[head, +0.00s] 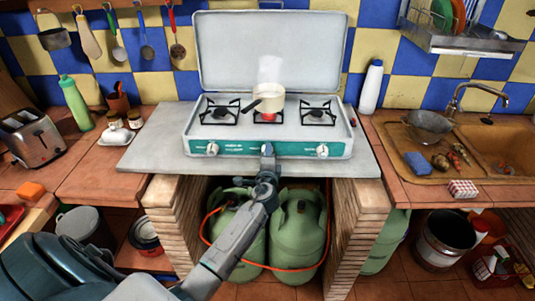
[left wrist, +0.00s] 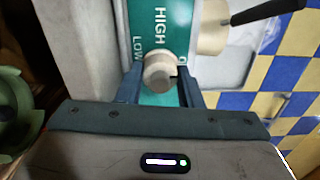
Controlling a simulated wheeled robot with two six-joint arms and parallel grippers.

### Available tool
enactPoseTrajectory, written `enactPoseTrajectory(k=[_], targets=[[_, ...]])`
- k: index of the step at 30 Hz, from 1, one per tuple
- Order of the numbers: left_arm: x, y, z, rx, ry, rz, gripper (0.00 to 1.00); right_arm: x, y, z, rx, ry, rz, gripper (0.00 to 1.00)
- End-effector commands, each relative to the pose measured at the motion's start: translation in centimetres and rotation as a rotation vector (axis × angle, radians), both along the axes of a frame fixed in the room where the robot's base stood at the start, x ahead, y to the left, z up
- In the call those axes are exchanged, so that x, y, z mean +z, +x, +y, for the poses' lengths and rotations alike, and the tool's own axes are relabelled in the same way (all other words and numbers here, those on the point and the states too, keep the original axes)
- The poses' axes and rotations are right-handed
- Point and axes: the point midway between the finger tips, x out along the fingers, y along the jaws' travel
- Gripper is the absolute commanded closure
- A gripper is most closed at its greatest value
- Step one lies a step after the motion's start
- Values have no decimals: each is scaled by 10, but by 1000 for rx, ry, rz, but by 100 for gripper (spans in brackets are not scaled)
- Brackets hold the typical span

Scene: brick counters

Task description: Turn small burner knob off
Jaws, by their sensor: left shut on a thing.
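The white stove (head: 340,142) stands on the counter with its lid up and a green front panel. Its left knob (head: 212,148) and right knob (head: 322,150) are uncovered. My left gripper (head: 267,152) is at the middle of the panel and hides the middle knob in the head view. In the left wrist view, my left gripper (left wrist: 159,84) is shut on this pale round knob (left wrist: 158,70), one finger on each side. "HIGH" and "LOW" are printed beside it; another label is partly hidden. The middle burner (head: 268,117) glows red. My right gripper is not in view.
A steaming cream pot (head: 270,93) stands on the middle burner, its dark handle pointing front left. Green gas bottles (head: 298,235) with an orange hose stand below. A white bottle (head: 371,86) is right of the stove; a toaster (head: 33,136) is far left.

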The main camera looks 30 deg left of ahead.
Motion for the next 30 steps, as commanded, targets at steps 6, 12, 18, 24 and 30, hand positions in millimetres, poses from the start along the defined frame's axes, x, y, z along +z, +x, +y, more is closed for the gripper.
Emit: enactPoseTrajectory(k=[6,12,18,24,30], targets=[[-2,0,0,-1,83,54,90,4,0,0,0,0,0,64],[-2,0,0,-1,123,79,90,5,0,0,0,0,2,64],[-2,-1,0,-1,133,85,90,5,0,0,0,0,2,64],[-3,-1,0,-1,133,85,90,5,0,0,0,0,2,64],[-2,0,0,-1,132,85,45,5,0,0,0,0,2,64]])
